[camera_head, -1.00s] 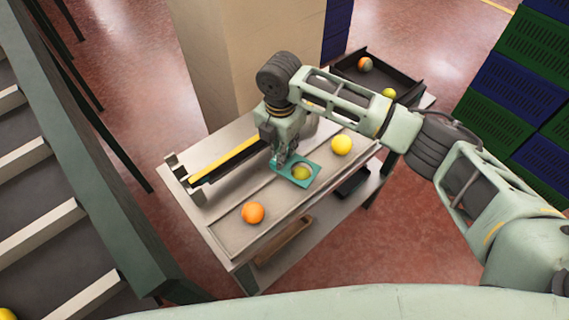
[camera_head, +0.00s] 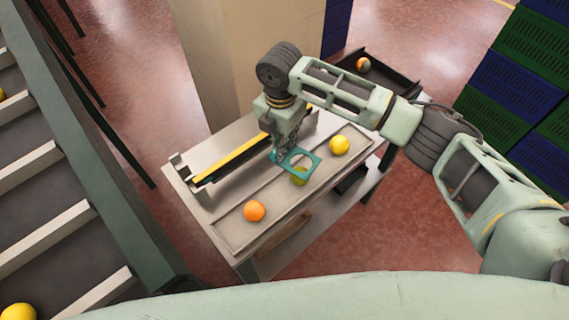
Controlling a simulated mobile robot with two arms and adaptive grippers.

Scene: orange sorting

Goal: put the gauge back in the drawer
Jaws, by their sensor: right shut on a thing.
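The gauge (camera_head: 312,159), a flat teal plate with a large round hole, is in the head view above the long shallow tray on the table. My right gripper (camera_head: 280,155) is shut on its left end and holds it roughly level. I cannot make out an open drawer. My left gripper is not in view.
The shallow tray (camera_head: 234,233) also holds an orange (camera_head: 254,211) and a yellow fruit (camera_head: 340,145). A yellow-topped rail (camera_head: 229,160) runs behind it. A dark bin (camera_head: 398,83) stands at the back right. A conveyor (camera_head: 100,215) is left, stacked crates (camera_head: 520,85) right.

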